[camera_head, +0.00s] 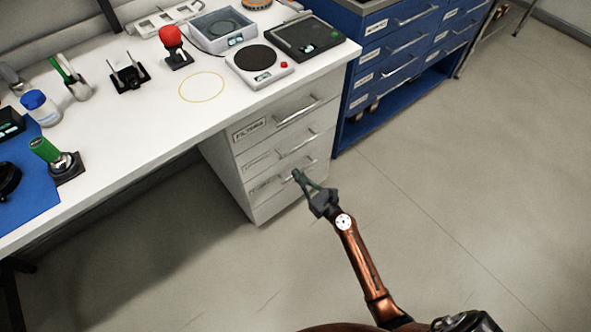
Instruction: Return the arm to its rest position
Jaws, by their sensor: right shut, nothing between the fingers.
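My right arm reaches up from the bottom edge, with a copper-coloured link. Its dark gripper (298,174) is shut and empty. In the picture its fingertips overlap the lowest handle of the white drawer unit (258,212); I cannot tell whether they touch it. My left gripper is not in view.
The white bench (140,125) holds a round-plate device (256,58), a dark flat device (304,38), a red-topped tool on a stand (174,45) and a green-handled tool (47,152). A blue drawer cabinet (362,118) stands behind. The floor (470,200) at right is clear.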

